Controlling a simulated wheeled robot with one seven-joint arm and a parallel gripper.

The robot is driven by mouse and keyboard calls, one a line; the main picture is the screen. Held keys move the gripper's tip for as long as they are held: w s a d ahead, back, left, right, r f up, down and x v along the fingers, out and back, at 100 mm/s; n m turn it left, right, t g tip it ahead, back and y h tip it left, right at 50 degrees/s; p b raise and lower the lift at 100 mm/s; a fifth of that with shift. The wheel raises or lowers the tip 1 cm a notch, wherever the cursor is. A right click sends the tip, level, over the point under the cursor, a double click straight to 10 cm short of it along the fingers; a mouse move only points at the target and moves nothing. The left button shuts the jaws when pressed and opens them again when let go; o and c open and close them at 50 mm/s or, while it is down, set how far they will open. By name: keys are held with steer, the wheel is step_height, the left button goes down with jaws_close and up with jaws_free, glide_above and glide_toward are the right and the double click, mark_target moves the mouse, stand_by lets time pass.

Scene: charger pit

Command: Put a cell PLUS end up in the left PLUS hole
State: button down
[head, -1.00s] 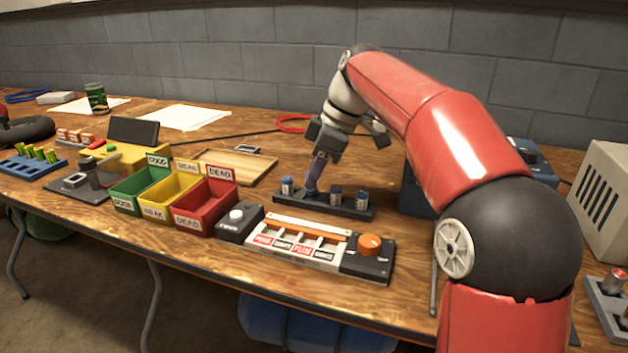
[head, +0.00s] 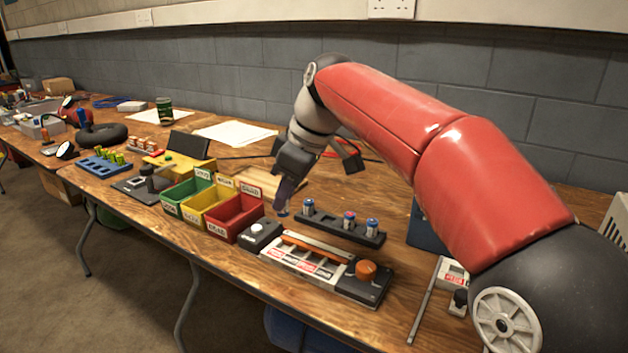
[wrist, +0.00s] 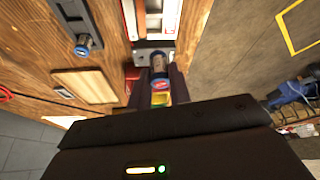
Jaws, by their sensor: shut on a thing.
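My gripper (head: 284,203) is shut on a cell (head: 282,212), held over the bench just left of the cell rack. In the wrist view the held cell (wrist: 160,86) sits between the fingers, with a blue and reddish end towards the camera. I cannot read which pole that is. The charger (head: 305,258) lies in front, apart from the gripper, with a row of red and white hole labels, an orange bar along it and an orange knob at its right. Its holes are too small to make out. The rack (head: 343,228) holds several upright cells.
A tester box with a white button (head: 258,231) adjoins the charger's left end. The green (head: 187,200), yellow (head: 208,208) and red (head: 235,217) bins stand left of it. A wooden tray is partly hidden behind my gripper. A rod lies right of the charger.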

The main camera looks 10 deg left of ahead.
step_height(320, 180, down, 6)
steer(key=b, duration=0.5)
steer(key=shift+r, duration=0.1)
steer(key=shift+f, duration=0.35)
steer(key=shift+f+b, duration=0.8)
steer(key=shift+f, duration=0.25)
stand_by(0.7)
steer(key=c, duration=1.2)
jaws_free()
steer(key=shift+r, duration=0.15)
steer(key=shift+r+p, duration=3.4)
steer(key=shift+p, duration=0.05)
